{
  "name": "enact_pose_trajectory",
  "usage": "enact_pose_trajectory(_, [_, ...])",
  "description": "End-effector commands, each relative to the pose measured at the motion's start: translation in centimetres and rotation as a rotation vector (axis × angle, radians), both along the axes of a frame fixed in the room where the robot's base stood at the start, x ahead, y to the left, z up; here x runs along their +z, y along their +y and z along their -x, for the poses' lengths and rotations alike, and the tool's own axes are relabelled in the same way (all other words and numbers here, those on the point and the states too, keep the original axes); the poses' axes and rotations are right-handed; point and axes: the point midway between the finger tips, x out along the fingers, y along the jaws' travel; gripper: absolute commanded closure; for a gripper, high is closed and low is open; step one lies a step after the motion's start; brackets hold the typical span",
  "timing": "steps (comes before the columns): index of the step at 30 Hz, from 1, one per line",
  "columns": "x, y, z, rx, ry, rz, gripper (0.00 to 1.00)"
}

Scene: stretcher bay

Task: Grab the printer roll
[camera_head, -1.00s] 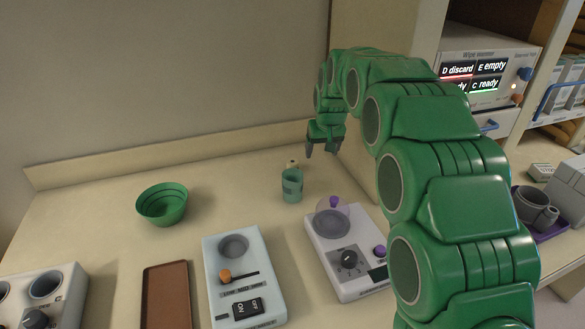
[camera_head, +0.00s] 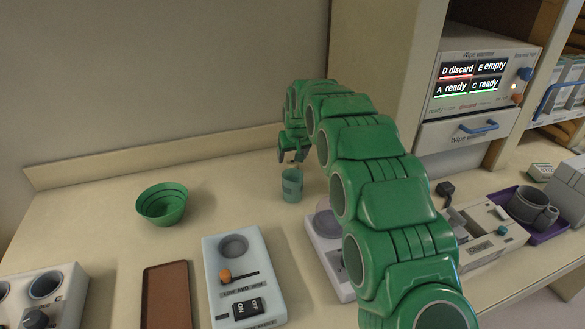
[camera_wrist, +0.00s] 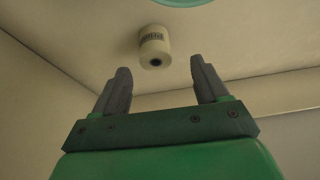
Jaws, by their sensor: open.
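The printer roll (camera_wrist: 155,46) is a small cream cylinder with a dark core hole and a printed label. In the wrist view it stands on the counter just beyond my fingertips, roughly in line with the gap between them, not touching either. My gripper (camera_wrist: 161,84) is open and empty. In the head view my gripper (camera_head: 292,157) hangs over the back of the counter, just behind a teal cup (camera_head: 292,186). There the roll is mostly hidden by the gripper and the cup.
The teal cup's rim (camera_wrist: 183,2) is close to the roll in the wrist view. A green bowl (camera_head: 162,206) stands at left; a pale blue device (camera_head: 264,302), a brown tray (camera_head: 166,298) and a white scale (camera_head: 325,252) are in front. Walls rise behind and at right.

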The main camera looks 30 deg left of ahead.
Motion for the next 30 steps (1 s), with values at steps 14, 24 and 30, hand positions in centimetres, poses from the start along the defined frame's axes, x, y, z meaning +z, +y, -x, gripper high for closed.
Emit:
enact_pose_trajectory(14, [-4.6,0.5,-1.3,0.000,0.001,0.002,0.27])
enact_pose_trajectory(24, [-4.6,0.5,-1.3,0.000,0.001,0.001,0.45])
enact_pose_trajectory(30, [-4.6,0.5,-1.3,0.000,0.001,0.001,0.76])
